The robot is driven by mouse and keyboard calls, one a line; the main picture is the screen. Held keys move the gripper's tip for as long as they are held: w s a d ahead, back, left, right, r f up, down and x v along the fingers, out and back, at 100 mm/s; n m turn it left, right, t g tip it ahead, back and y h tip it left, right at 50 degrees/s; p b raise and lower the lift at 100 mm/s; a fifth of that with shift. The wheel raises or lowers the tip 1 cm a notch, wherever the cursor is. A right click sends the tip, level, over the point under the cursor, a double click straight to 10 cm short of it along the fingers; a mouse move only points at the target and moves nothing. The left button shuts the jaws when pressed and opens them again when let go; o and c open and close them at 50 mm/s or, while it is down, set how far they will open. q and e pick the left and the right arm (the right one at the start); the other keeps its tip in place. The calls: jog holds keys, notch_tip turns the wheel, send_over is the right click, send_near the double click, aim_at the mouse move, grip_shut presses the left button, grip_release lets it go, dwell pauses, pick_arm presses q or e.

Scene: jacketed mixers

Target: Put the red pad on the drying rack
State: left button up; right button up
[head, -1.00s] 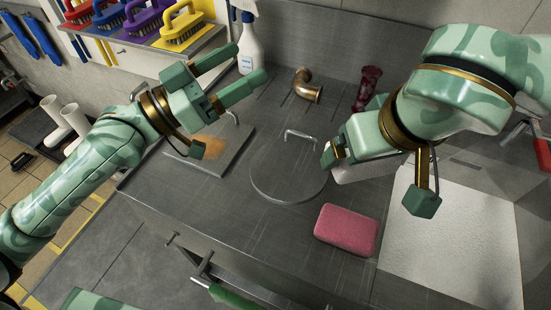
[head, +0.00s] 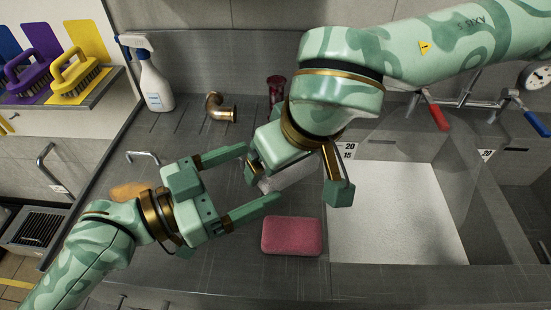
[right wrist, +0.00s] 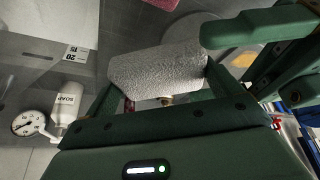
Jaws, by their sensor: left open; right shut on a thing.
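The red pad (head: 292,236) lies flat on the steel counter, left of the sink, with no gripper touching it. My left gripper (head: 258,176) is open and empty, its fingers pointing right, above and left of the pad. My right gripper (head: 292,182) is shut on a pale rough block, mostly hidden behind it in the head view. The pale block (right wrist: 160,70) shows clearly between its fingers in the right wrist view. The left gripper's fingertips are close to this block; contact cannot be told. I cannot pick out the drying rack with certainty.
The sink (head: 400,205) with a white rough surface inside is right of the pad. A spray bottle (head: 154,80), a brass elbow (head: 219,108) and a dark red item (head: 276,88) stand behind. Brushes (head: 75,75) sit on a shelf at the left.

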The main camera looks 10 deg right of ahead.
pick_arm(q)
jog(key=x, duration=0.5)
jog(key=shift+w+d, duration=0.1)
jog(key=shift+d, duration=0.15)
jog(key=c, duration=1)
jog(key=shift+c, duration=0.8)
pick_arm(e)
jog(key=o, duration=0.7)
jog(key=shift+r, duration=0.1)
